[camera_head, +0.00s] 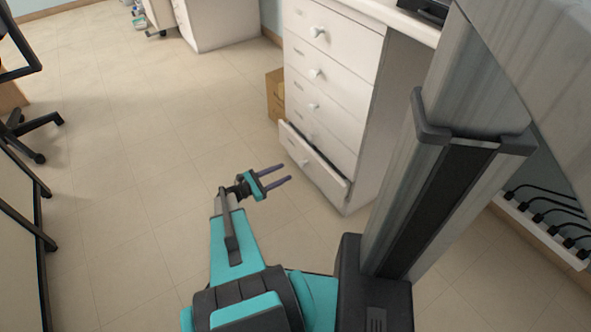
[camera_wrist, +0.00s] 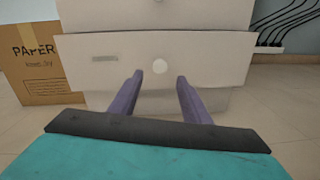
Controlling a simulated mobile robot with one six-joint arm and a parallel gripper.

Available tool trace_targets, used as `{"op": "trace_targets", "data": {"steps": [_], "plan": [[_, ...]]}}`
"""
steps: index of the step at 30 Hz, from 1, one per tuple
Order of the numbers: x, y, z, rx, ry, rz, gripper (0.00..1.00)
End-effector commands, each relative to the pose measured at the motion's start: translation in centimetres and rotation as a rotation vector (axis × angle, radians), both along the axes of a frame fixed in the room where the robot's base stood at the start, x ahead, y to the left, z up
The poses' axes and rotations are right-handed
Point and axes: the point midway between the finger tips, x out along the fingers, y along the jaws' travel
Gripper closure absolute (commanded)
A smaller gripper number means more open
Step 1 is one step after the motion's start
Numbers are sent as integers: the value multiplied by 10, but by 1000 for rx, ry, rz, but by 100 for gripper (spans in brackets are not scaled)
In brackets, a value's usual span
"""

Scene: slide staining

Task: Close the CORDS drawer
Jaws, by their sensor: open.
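A white drawer cabinet (camera_head: 333,75) stands right of centre in the head view. The label text is too small to read. My gripper (camera_head: 287,174) is in front of this drawer, low over the floor, apart from it by a small gap. The fingers are empty.
A cardboard box (camera_head: 275,95) marked PAPER stands left of the cabinet, also in the wrist view (camera_wrist: 42,65). Black cables on a white strip (camera_head: 545,230) lie at right. A chair (camera_head: 28,135) is at far left. The floor between is clear.

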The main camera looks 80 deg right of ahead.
Motion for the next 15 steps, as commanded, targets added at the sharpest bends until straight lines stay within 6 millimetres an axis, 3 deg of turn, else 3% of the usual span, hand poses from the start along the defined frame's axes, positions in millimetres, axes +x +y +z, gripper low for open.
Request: {"op": "trace_targets", "data": {"steps": [15], "plan": [[-49,-41,-1,0,1,-2,57]]}}
